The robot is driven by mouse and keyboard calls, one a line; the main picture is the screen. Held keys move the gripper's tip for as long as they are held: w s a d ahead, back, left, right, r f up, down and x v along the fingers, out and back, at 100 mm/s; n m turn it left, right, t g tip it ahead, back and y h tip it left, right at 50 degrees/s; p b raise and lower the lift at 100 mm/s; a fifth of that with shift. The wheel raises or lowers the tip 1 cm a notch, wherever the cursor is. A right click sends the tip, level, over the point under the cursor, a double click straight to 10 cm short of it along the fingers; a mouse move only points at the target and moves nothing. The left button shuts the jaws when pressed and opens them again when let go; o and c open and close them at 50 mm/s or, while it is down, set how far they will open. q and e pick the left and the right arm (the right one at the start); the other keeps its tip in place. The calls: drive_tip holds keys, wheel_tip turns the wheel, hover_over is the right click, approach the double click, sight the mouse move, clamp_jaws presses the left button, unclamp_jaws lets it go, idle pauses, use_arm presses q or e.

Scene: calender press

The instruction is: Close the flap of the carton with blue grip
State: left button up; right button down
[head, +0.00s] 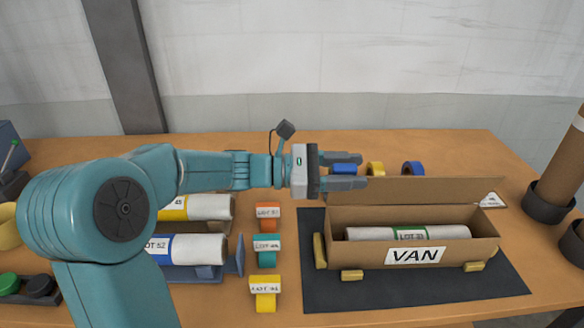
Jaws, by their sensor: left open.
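An open brown carton (345,250) with a VAN label stands on a dark mat at the right. A white roll (460,232) with a green LOT label lies inside it. The flap's left end is partly hidden. My right gripper is out of view.
The dark mat (400,296) has small tan blocks around the carton. Yellow (375,168) and blue tape rolls (413,167) sit behind the flap. Labelled tags (266,250) and white rolls (200,249) lie left. Brown tubes in dark holders stand at the right edge.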

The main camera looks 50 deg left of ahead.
use_arm(q)
drive_tip(key=v, duration=1.5)
drive_tip(key=shift+s, duration=0.2)
drive_tip(key=shift+a, duration=0.15)
